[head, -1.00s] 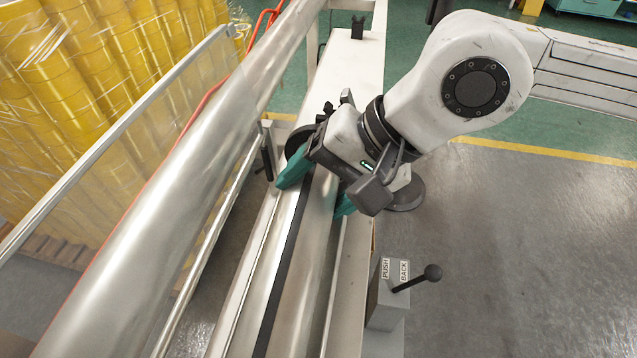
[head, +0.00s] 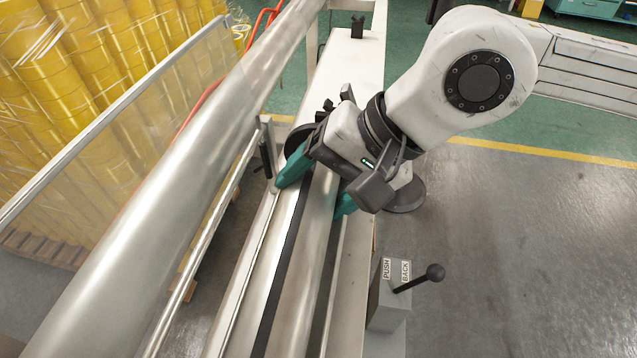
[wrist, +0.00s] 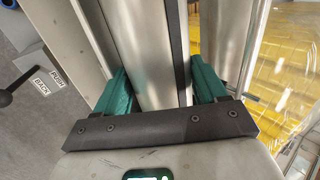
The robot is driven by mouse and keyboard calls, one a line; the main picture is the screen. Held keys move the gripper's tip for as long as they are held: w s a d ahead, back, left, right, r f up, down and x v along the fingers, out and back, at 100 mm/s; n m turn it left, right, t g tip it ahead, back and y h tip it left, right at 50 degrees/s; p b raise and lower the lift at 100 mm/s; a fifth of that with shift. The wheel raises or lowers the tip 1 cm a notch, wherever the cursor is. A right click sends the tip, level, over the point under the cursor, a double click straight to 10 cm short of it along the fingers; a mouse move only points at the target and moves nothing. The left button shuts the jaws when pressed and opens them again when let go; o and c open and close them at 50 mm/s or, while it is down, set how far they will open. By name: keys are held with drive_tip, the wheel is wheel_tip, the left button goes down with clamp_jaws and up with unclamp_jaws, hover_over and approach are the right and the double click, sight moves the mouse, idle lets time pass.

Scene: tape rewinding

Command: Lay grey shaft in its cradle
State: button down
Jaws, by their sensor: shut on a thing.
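The grey shaft (head: 307,268) is a long, smooth metallic cylinder with a black strip along its left side in the head view. It runs along the machine bed, and it also shows in the wrist view (wrist: 145,45). My gripper (head: 314,196) has one teal finger on each side of the shaft and is shut on it, near the shaft's far part. Both fingers show in the wrist view (wrist: 160,88). I cannot make out the cradle; the shaft's far end is hidden behind my gripper, and I cannot tell whether the shaft rests on anything.
A large metal roller (head: 165,215) runs parallel on the left, with wrapped yellow tape rolls (head: 75,90) beyond it. A control box with a PUSH/BACK lever (head: 390,295) stands on the right. The white bench top (head: 350,75) continues behind, with a small black block (head: 357,27).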

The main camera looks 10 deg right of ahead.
drive_tip(key=shift+w+r, duration=0.1)
idle(0.3)
drive_tip(key=shift+c, duration=1.1)
unclamp_jaws()
drive_tip(key=shift+o, duration=1.1)
drive_tip(key=shift+d+f, duration=0.1)
drive_tip(key=shift+f, duration=0.2)
drive_tip(key=shift+r, duration=0.15)
drive_tip(key=v, duration=1.1)
